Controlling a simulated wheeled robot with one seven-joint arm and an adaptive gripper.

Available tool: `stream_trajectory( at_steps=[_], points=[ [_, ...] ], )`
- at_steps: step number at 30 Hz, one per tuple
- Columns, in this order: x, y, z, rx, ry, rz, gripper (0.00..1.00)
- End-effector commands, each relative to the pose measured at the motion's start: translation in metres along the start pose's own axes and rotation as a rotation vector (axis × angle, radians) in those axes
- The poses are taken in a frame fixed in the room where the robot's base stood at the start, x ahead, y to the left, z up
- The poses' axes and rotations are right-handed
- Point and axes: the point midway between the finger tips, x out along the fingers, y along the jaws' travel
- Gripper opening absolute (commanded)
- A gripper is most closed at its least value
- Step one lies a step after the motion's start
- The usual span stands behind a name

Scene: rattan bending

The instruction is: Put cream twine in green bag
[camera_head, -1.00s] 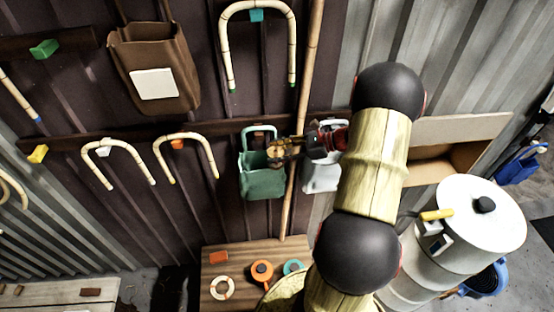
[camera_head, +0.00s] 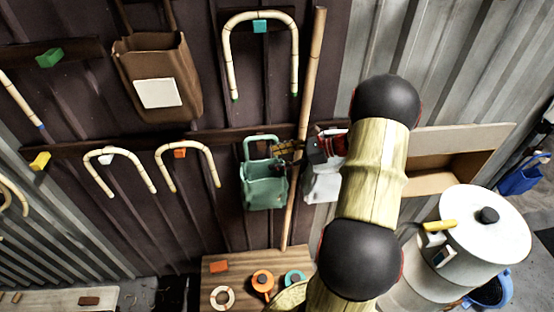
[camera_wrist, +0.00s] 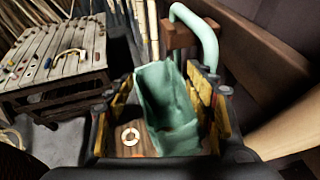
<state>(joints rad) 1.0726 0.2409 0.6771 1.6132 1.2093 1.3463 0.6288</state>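The green bag (camera_head: 264,187) hangs by its handle from the dark wall rail, with its open top facing up. In the wrist view the bag (camera_wrist: 168,105) lies in line with the space between my fingers, and I see no twine in the visible part of its inside. My gripper (camera_head: 287,151) is at the bag's upper right; in the wrist view its yellow-padded fingers (camera_wrist: 165,108) are spread apart with nothing held. A cream ring (camera_head: 222,298), which looks like the cream twine, lies on the wooden table below; it also shows in the wrist view (camera_wrist: 130,136).
An orange roll (camera_head: 262,281) and a teal roll (camera_head: 294,279) lie on the wooden table (camera_head: 243,266). A white bag (camera_head: 322,186) hangs right of the green one, with a long pole (camera_head: 302,130) between them. A brown bag (camera_head: 160,72) hangs upper left.

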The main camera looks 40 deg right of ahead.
Motion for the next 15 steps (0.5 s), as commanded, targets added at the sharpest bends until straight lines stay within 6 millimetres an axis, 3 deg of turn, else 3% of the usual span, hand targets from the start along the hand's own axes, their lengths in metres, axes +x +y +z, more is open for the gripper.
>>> stream_trajectory(
  at_steps=[4, 15],
  points=[
    [0.0, -0.0001, 0.0, 0.0, 0.0, 0.0, 0.64],
    [-0.0054, -0.0003, 0.0, 0.0, 0.0, -0.001, 0.64]
  ],
)
